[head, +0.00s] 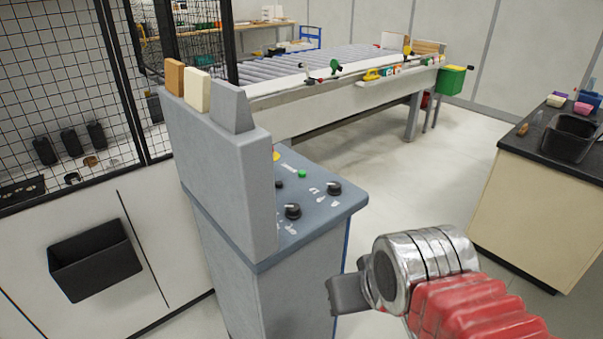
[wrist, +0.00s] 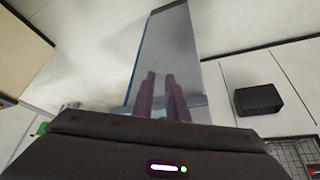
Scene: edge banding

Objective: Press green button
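The green button (head: 302,174) is small and sits on the sloped top of the grey-blue control console (head: 318,220) in the head view. Black knobs (head: 293,211) and a yellow button (head: 276,156) are near it, the yellow one partly hidden by the console's upright panel. My gripper (head: 345,295) is in front and to the right of the console, below its top and apart from the button. In the wrist view its two purple fingers (wrist: 161,76) stand a little apart, with a narrow gap and nothing seen between them. The green button cannot be made out there.
A mesh fence (head: 60,90) and black bin (head: 95,258) are at the left. A roller conveyor table (head: 330,60) stands behind the console. A dark-topped counter (head: 540,150) is at the right. The floor between console and counter is clear.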

